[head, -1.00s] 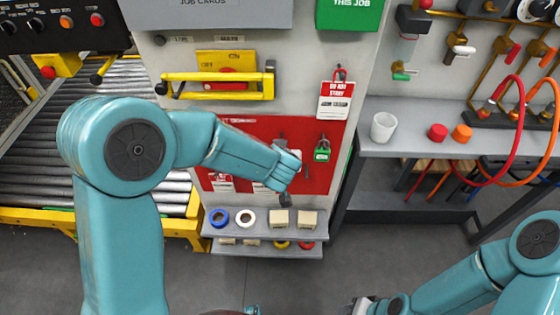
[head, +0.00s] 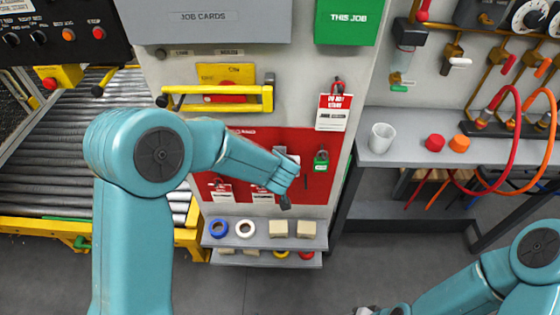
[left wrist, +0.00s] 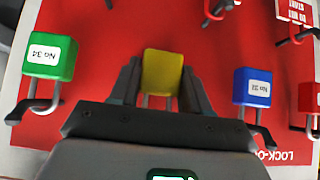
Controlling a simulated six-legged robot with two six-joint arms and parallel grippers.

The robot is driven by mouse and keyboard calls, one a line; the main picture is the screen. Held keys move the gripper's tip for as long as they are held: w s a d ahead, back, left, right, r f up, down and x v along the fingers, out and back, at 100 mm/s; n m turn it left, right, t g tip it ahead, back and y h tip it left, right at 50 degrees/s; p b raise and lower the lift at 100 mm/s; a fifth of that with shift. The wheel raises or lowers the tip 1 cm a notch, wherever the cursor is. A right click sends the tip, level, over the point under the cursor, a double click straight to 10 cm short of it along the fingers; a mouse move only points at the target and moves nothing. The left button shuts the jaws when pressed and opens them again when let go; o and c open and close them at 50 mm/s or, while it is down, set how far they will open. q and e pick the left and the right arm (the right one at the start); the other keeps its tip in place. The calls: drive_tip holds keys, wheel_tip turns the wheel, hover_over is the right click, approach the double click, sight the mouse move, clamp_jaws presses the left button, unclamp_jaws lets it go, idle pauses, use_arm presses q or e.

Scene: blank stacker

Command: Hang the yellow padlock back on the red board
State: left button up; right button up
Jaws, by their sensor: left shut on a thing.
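The red board (head: 321,188) is on the upright panel in the middle of the head view. My left gripper (head: 286,204) is in front of its lower middle part. In the left wrist view the left gripper (left wrist: 160,85) is shut on the yellow padlock (left wrist: 162,72), with red board (left wrist: 120,40) behind it. The padlock's shackle points toward the gripper's palm; I cannot tell whether it touches a hook. The yellow padlock is hidden in the head view. My right gripper (head: 364,311) barely shows at the bottom edge, its fingers cut off.
A green padlock (left wrist: 50,57) and a blue padlock (left wrist: 254,86) hang either side of the held one. Tags hang on the board. A shelf (head: 265,240) with tape rolls and boxes is just below. A yellow handle bar (head: 220,106) sticks out above.

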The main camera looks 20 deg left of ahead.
use_arm(q)
drive_tip(key=o, duration=1.2)
